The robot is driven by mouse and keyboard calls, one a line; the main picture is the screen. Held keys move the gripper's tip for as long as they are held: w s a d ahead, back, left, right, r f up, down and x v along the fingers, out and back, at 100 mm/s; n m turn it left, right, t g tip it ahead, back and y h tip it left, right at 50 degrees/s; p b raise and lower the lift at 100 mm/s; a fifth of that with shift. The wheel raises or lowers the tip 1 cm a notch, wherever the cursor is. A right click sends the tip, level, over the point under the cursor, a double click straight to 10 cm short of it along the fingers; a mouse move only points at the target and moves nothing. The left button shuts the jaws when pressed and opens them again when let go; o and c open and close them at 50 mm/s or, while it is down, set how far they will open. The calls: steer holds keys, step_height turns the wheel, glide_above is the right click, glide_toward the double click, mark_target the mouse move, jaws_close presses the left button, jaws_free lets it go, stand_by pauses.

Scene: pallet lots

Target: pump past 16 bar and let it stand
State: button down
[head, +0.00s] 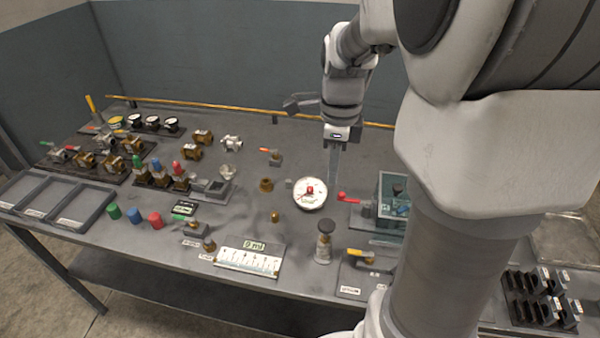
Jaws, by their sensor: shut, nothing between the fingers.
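My gripper (333,178) points down over the bench, its fingers together and empty, just behind and right of a round white pressure gauge (310,194). The gauge has a red mark at its centre; its reading is too small to tell. A red-handled valve (348,198) sits right of the gauge, beside a teal open-topped box (393,188) with a dark fitting inside. A post with a black round top (323,240) stands upright in front of the gauge. I cannot tell which part is the pump handle. A yellow-handled valve (365,256) sits on a labelled plate at the front.
The grey bench (130,245) carries several brass fittings, coloured caps and small gauges at left. Three shallow trays (60,200) lie at the left edge. A display panel (250,257) is at the front. A black rack (540,298) stands at right. My arm hides part of the right side.

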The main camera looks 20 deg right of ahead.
mark_target(328, 224)
step_height(328, 224, down, 13)
steer(key=shift+a+f+b, duration=0.1)
steer(key=shift+b, duration=0.35)
steer(key=shift+s+f+b, duration=0.1)
steer(key=shift+f+b, duration=1.1)
steer(key=shift+f, duration=0.65)
steer(key=shift+s, duration=0.1)
